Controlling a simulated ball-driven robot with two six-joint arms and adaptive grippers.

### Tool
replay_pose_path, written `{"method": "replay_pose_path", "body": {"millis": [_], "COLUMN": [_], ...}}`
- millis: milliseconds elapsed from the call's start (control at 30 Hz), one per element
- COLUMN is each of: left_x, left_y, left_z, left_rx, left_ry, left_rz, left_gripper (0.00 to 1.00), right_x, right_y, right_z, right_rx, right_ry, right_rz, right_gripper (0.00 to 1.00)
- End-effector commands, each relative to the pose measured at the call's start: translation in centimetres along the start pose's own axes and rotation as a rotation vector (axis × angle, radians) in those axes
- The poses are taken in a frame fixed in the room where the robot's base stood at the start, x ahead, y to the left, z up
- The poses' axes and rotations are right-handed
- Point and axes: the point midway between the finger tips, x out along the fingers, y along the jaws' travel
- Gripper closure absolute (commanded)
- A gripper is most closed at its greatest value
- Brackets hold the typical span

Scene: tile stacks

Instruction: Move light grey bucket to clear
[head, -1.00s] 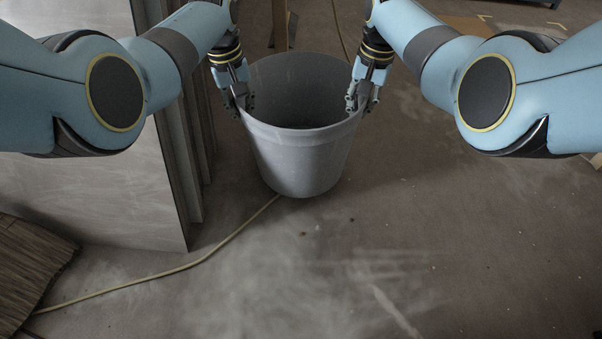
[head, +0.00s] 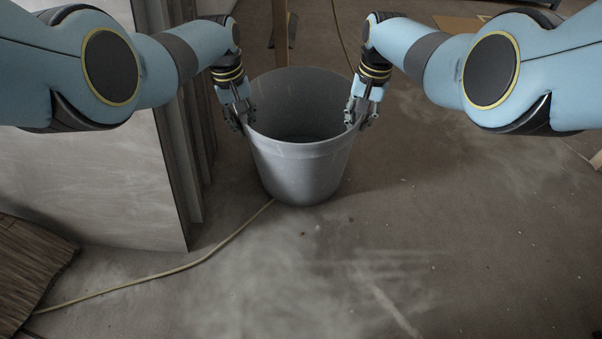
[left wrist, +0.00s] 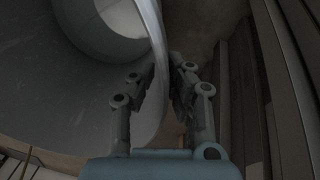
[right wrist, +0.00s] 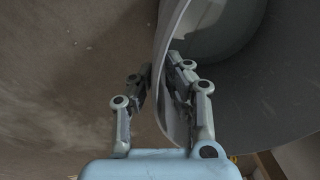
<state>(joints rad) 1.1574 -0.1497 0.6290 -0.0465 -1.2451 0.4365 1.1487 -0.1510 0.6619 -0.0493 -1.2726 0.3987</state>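The light grey bucket (head: 300,172) stands upright in the middle of the head view, its open top facing up. My left gripper (head: 239,117) is at the left side of its rim. In the left wrist view the left fingers (left wrist: 163,75) are closed in on both sides of the bucket wall. My right gripper (head: 359,115) is at the right side of the rim. In the right wrist view the right fingers (right wrist: 160,72) also have the wall between them. I cannot tell whether the bucket's base touches the floor.
Large grey panels (head: 95,190) stand close at the left of the bucket. A brown corrugated stack (head: 30,265) lies at the lower left. A yellowish cable (head: 150,283) runs across the floor to the bucket's base. The floor in front and at the right is clear.

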Motion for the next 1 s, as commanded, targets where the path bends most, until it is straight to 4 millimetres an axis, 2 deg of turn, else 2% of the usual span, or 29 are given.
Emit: {"method": "replay_pose_path", "body": {"millis": [33,100,667,867,1000], "left_x": [0.0,0.0,-0.3,-2.6,-5.5], "left_y": [0.0,0.1,0.3,0.3,0.3], "left_z": [0.1,0.1,0.2,0.1,0.1], "left_rx": [0.000,0.000,0.001,0.001,0.000], "left_ry": [-0.001,-0.002,-0.003,-0.001,0.001], "left_rz": [0.001,0.002,0.005,0.007,0.007], "left_gripper": [0.80,0.71,0.71,0.71,0.71], "right_x": [0.0,0.0,0.1,0.1,0.1], "right_y": [-0.1,-0.1,-0.3,-0.3,-0.3], "right_z": [0.1,0.1,0.2,0.2,0.2], "right_rx": [0.000,-0.001,-0.001,-0.001,-0.001], "right_ry": [-0.001,-0.002,-0.004,-0.004,-0.004], "right_rz": [-0.001,-0.002,-0.005,-0.005,-0.006], "right_gripper": [0.80,0.71,0.71,0.71,0.71]}}
